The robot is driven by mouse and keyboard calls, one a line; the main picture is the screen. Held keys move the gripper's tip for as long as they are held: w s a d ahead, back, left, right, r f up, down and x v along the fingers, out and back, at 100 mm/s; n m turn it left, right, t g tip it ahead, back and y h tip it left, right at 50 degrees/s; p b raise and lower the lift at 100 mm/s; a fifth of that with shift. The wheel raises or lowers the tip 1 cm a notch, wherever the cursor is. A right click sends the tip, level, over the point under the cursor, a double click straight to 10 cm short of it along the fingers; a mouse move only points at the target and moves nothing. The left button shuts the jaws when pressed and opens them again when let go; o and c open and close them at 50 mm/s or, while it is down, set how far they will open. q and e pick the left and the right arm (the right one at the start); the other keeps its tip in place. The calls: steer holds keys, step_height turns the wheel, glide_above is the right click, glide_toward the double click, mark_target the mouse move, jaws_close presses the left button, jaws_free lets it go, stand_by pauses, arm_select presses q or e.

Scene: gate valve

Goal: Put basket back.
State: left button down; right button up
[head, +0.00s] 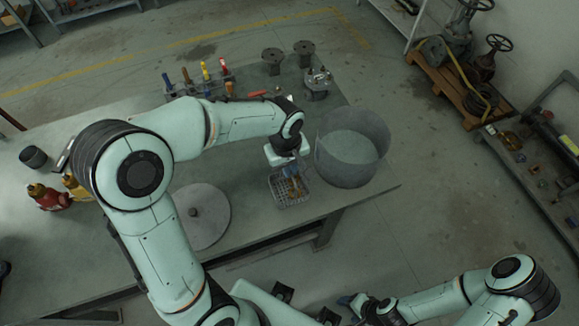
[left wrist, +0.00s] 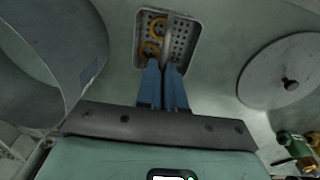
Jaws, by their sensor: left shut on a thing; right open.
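The small wire basket (head: 292,203) is beside the grey open-topped tub (head: 350,162), at the table's front edge. In the left wrist view the basket (left wrist: 184,45) has a perforated floor, a thin bar across its middle and orange ring-like parts inside. My left gripper (head: 291,178) points down over the basket. Its blue fingers (left wrist: 165,72) are close together, shut on the basket's middle bar. Whether the basket touches the table I cannot tell. The tub wall (left wrist: 62,92) is at left in the wrist view. My right gripper (head: 350,304) is open, low in the head view, away from the table.
A round grey lid with a knob (head: 207,222) lies on the table left of the basket. Behind stand a rack of coloured-handled tools (head: 197,82) and dark metal parts (head: 272,60). A pallet with valves (head: 465,85) is on the floor.

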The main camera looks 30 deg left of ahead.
arm_select(q)
steer(key=shift+f, duration=0.15)
steer(key=c, duration=1.3)
jaws_free()
steer(key=shift+o, duration=0.2)
steer(key=shift+r, duration=0.35)
step_height(320, 180, up, 12)
steer(key=p, duration=0.1)
steer(key=shift+s+a+f, duration=0.2)
steer(key=shift+s, duration=0.1)
arm_select(e)
steer(key=shift+w+r, duration=0.65)
steer(key=shift+r, duration=0.25)
steer(key=shift+s, duration=0.1)
